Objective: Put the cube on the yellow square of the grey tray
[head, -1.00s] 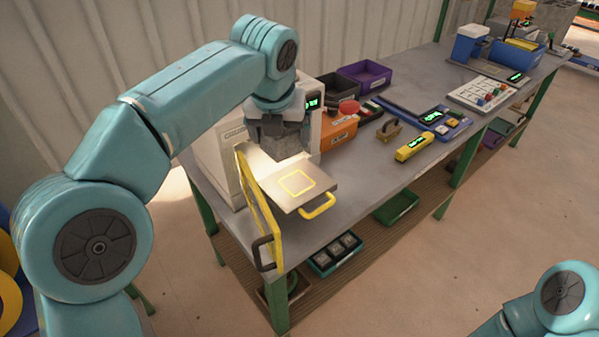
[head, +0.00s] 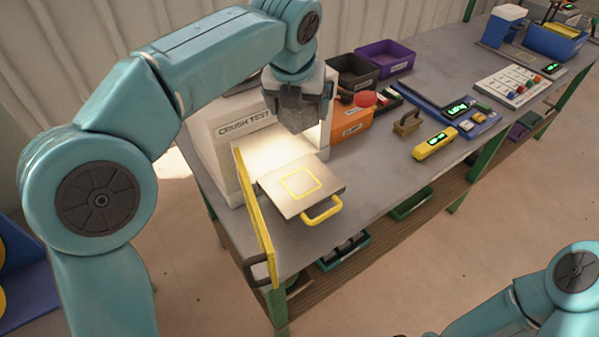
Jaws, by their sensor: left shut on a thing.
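My left gripper (head: 300,90) is shut on a grey, rough-looking cube (head: 304,114), which hangs in the air above and behind the tray. The grey tray (head: 328,178) is pulled out from the white crush-test machine and has a yellow handle at its front. The yellow square (head: 300,183) is an outline on the tray's top, and nothing lies on it. The cube is clear of the tray. My right arm shows at the lower right, but its gripper is out of view.
The open yellow-framed door (head: 254,220) stands upright along the tray's left side. The white machine (head: 222,140) is behind the tray. An orange bin (head: 350,122) with a red button near it, and a yellow device (head: 435,146), stand to the right. Bench space right of the tray is clear.

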